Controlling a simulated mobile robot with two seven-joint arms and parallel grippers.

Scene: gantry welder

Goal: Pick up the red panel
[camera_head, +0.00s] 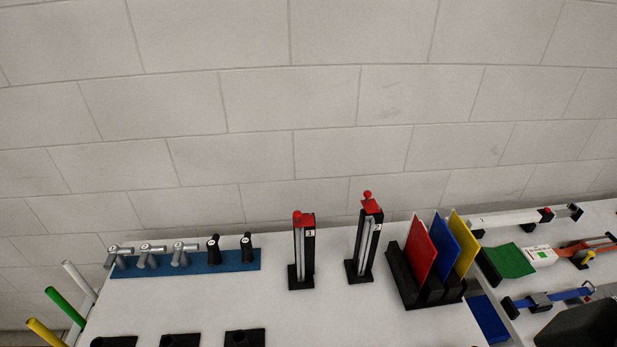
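The red panel (420,248) stands on edge, leaning a little, in a black slotted rack (398,277) on the white table. It is the leftmost of three panels in the rack. The blue panel (445,249) and the yellow panel (465,243) stand beside it to the right. The red panel's lower edge is hidden in the rack. Neither of my grippers shows in the head view.
Two black upright stands with red tops (303,250) (366,240) are left of the rack. A blue strip (205,262) holds several handles at the back left. Black blocks (245,338) line the front. Assorted tools and a green piece (511,261) lie to the right. The middle tabletop is clear.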

